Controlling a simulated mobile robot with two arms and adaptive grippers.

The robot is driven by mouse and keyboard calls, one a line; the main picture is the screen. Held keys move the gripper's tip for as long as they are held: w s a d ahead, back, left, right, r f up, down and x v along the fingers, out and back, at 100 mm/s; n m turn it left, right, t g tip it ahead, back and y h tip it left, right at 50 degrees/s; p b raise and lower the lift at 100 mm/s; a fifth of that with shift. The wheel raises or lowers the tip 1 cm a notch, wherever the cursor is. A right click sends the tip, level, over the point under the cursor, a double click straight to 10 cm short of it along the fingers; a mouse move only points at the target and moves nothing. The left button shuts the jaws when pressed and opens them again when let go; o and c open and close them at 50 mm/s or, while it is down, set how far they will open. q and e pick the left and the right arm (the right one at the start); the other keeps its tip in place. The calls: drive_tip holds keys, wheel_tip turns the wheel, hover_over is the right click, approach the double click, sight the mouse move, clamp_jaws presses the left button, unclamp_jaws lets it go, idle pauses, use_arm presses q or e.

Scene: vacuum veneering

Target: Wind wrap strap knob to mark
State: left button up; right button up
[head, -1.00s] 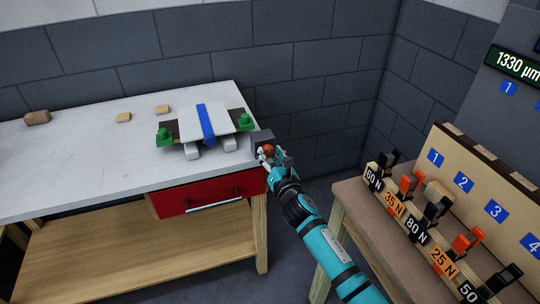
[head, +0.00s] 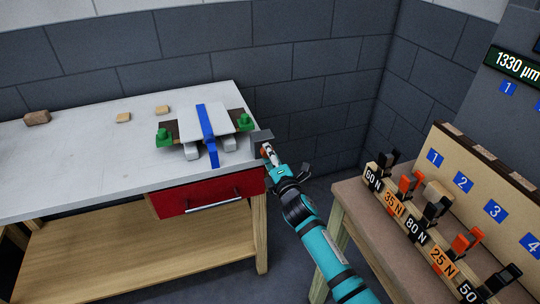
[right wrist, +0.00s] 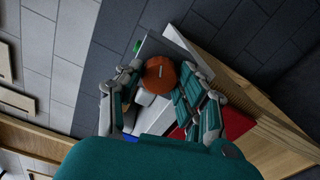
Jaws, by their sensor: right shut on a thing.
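The orange-brown round knob (right wrist: 160,70) shows in the right wrist view with a short pale line on its face. It sits by a grey bracket (head: 262,136) at the worktable's right end. My right gripper (head: 267,153) is shut on the knob, with fingers on both sides of it in the right wrist view (right wrist: 160,80). The blue strap (head: 208,123) lies across a white panel (head: 187,122) on a dark board, and its front end hangs down past the panel's front edge. The gripper mostly hides the knob in the head view. My left gripper is not in view.
Green clamps (head: 163,138) hold the board's ends. Small wooden blocks (head: 123,118) lie on the white worktable (head: 90,165), above a red drawer (head: 190,198). At right stands a bench (head: 360,215) with numbered slots and force-labelled clips. The worktable's left part is mostly clear.

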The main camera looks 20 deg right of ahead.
drive_tip(key=m+p, duration=0.3)
drive_tip(key=m, duration=1.4)
drive_tip(key=shift+f, duration=0.2)
idle(0.4)
drive_tip(key=o, duration=1.2)
drive_tip(key=shift+c, duration=0.2)
drive_tip(key=s, duration=1.2)
drive_tip(key=shift+d, duration=0.15)
